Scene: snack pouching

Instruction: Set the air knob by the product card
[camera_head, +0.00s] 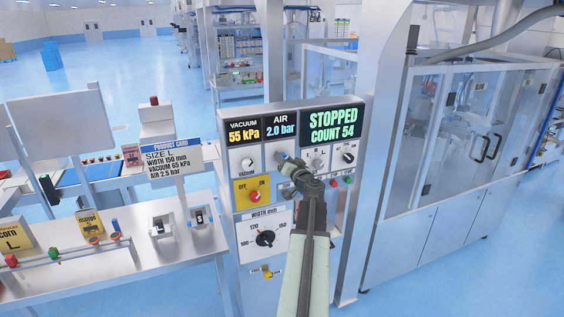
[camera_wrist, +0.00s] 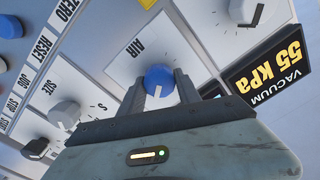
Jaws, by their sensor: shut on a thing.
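The blue air knob (camera_wrist: 159,77), with a white mark, sits on the panel plate labelled AIR in the wrist view. My gripper (camera_wrist: 160,88) is shut on it, one finger on each side. In the head view my gripper (camera_head: 285,160) is at the panel below the AIR display and hides most of the knob. The AIR display (camera_head: 281,126) reads 2.0 bar. The product card (camera_head: 172,158) left of the panel reads size L, width 150 mm, vacuum 65 kPa, air 2.5 bar.
The vacuum knob (camera_head: 248,164) is just left of my gripper; its display (camera_head: 244,132) reads 55 kPa. Right of it are the size knob (camera_wrist: 65,114) and another dark knob (camera_head: 348,158). The red power switch (camera_head: 254,195) and width dial (camera_head: 266,238) are below. The status screen (camera_head: 332,124) reads STOPPED, COUNT 54.

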